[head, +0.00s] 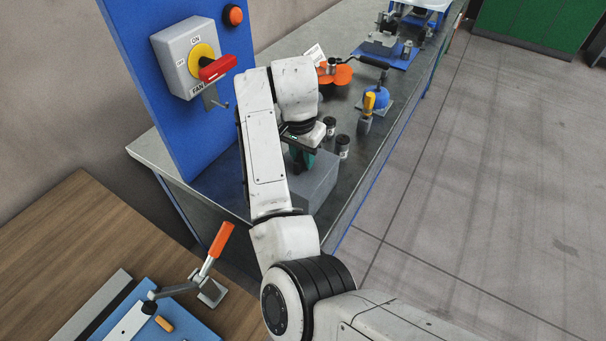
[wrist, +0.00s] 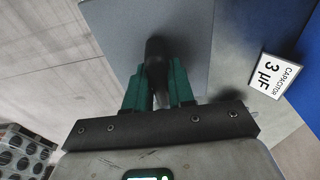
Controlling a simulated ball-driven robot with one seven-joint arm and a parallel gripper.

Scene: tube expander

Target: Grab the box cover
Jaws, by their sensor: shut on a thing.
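The grey box (head: 316,184) stands on the metal bench, partly hidden behind my arm in the head view. Its flat grey cover (wrist: 188,22) fills the top middle of the wrist view, with a dark upright knob (wrist: 156,47) on it. My gripper (wrist: 157,75) has its green fingers on either side of the knob and is shut on it. In the head view my gripper (head: 301,158) points down at the box top. The cover's edges towards my gripper are hidden, and I cannot tell whether it is lifted off the box.
Two small dark cylinders (head: 336,138) stand close to the right of the box. A blue panel with a red-handled switch (head: 207,66) rises at the left. A yellow-handled tool (head: 368,105) and orange parts (head: 336,75) lie farther along. A capacitor label (wrist: 277,76) is near the box.

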